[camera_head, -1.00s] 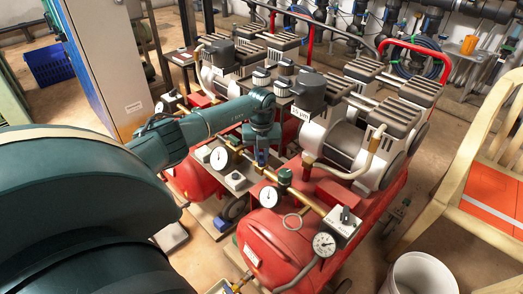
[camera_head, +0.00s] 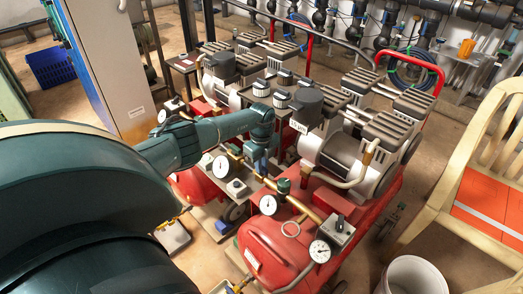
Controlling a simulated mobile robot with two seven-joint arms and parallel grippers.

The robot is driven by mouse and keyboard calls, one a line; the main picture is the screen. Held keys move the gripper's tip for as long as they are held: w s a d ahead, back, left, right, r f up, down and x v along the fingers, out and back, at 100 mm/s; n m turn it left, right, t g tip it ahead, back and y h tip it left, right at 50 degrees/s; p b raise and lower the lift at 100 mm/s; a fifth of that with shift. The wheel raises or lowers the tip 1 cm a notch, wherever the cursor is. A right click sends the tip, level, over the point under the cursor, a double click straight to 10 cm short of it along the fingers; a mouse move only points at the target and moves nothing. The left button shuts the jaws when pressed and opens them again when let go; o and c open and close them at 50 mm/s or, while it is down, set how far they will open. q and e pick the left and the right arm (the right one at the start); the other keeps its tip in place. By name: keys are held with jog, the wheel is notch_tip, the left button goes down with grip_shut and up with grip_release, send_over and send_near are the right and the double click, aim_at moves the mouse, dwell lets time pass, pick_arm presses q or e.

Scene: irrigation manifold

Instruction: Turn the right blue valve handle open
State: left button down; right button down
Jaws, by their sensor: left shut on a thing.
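My left arm comes in from the left, and its gripper (camera_head: 262,167) points down at the brass pipework between the red tanks. The gripper is shut on a small blue piece, which appears to be a blue valve handle; the wrist and fingers hide most of it, so its angle cannot be told. No other blue valve handle is clear on this pipework. My right gripper is not in view.
White pressure gauges (camera_head: 268,205) and green-topped fittings (camera_head: 284,186) sit close to the gripper. Compressors (camera_head: 345,150) stand behind on red tanks (camera_head: 275,248). A wooden chair (camera_head: 447,190) and white bucket (camera_head: 414,275) are at right. Pipes (camera_head: 480,20) line the wall.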

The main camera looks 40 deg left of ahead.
pick_arm(q)
jog(key=shift+a, duration=0.1)
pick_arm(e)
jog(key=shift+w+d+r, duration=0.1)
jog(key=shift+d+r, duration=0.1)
pick_arm(q)
jog(key=c, duration=1.4)
grip_release()
jog(key=shift+c, duration=0.2)
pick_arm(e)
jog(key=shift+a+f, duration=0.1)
pick_arm(q)
jog(key=shift+r+p, duration=0.3)
jog(key=shift+r, duration=0.25)
notch_tip(320, 180, up, 12)
jog(key=p, duration=0.3)
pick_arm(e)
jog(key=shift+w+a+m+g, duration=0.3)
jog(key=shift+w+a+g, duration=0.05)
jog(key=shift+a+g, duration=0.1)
